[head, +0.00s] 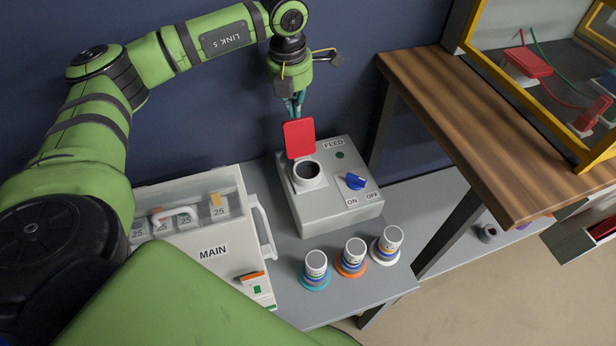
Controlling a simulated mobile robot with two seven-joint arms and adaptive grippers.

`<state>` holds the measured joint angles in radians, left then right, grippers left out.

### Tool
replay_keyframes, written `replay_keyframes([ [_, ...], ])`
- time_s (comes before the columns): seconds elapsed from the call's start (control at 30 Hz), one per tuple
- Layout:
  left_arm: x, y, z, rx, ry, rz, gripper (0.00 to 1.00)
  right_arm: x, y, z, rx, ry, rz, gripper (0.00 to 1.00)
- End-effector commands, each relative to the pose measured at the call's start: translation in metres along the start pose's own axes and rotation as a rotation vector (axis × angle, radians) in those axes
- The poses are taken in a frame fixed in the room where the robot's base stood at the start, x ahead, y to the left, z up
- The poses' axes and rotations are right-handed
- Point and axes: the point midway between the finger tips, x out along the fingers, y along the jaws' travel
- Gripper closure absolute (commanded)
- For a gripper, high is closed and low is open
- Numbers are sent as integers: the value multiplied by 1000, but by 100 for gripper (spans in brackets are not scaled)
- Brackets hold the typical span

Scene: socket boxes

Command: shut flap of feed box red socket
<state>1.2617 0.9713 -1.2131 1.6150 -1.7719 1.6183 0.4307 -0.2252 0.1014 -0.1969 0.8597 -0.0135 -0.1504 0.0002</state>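The grey feed box (312,212) stands on the grey bench, with the word FEED on its top. Its red socket flap (299,138) stands open, upright at the back of the round socket (307,172), whose dark opening is uncovered. My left gripper (295,112) points down just behind the top of the flap. Its two fingers are close together with nothing seen between them; the flap's top edge partly hides the tips. I cannot tell whether they touch the flap. My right gripper is not in view.
A blue ON/OFF knob (355,181) sits to the right of the socket. The MAIN box (212,252) is to the left. Several capped plugs, including an orange-ringed one (352,256), stand in front. A wooden table (460,115) stands at right, and a dark blue wall is behind.

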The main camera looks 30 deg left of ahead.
Motion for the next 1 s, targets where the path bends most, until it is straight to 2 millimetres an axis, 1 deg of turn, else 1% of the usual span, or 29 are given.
replay_keyframes([
  [0.03,43,-12,-18,12,76,-14,100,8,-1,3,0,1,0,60],
  [0.17,42,-16,-20,14,76,-14,100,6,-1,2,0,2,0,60],
  [0.67,41,-51,-41,20,74,-15,100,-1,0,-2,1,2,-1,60],
  [0.87,40,-51,-42,10,69,-6,100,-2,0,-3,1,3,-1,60],
  [1.0,28,-50,-41,11,67,-6,100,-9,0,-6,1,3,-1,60],
])
